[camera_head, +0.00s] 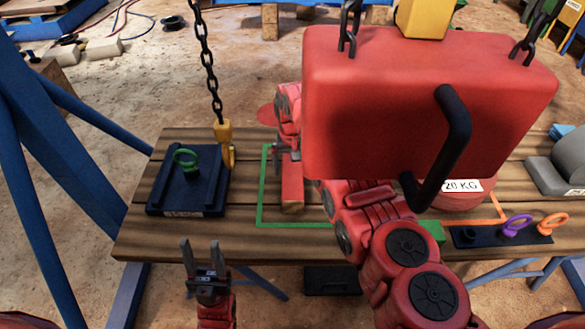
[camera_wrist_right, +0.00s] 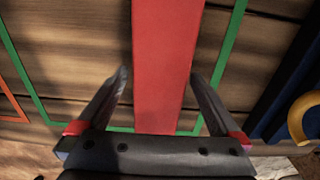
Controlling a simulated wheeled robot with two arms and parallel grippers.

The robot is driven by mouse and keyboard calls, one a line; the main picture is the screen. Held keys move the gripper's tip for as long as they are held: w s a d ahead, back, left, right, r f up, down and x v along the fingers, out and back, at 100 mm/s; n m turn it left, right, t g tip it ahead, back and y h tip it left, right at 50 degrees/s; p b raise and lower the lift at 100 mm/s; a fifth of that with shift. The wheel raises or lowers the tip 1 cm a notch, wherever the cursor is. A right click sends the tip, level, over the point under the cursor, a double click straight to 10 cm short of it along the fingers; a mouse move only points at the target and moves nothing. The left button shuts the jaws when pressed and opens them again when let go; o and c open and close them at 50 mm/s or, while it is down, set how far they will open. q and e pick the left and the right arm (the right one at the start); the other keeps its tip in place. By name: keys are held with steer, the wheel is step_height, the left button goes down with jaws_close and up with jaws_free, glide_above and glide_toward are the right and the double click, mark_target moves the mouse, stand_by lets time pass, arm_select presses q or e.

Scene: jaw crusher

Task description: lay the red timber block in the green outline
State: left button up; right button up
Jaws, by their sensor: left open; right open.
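The red timber block (camera_head: 292,187) lies lengthwise on the wooden bench, inside the left part of the green outline (camera_head: 263,195), with its pale end toward me. The outline's right part is hidden in the head view. In the right wrist view the red block (camera_wrist_right: 165,60) runs between green lines (camera_wrist_right: 228,50) on both sides. My right gripper (camera_wrist_right: 160,95) is open, one finger on each side of the block, with gaps to both. In the head view it is partly hidden at the block's far end. My left gripper (camera_head: 201,248) is open and empty before the bench's front edge.
A large red box (camera_head: 400,95) with a black handle (camera_head: 450,140) hangs on chains over the bench. A yellow hook (camera_head: 228,150) hangs by a dark blue tray (camera_head: 190,190). A rack with rings (camera_head: 490,236) and a grey part (camera_head: 560,165) stand right.

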mark_target(293, 168)
step_height(293, 168, up, 7)
steer(key=shift+r+p, duration=0.1)
steer(key=shift+p, duration=0.6)
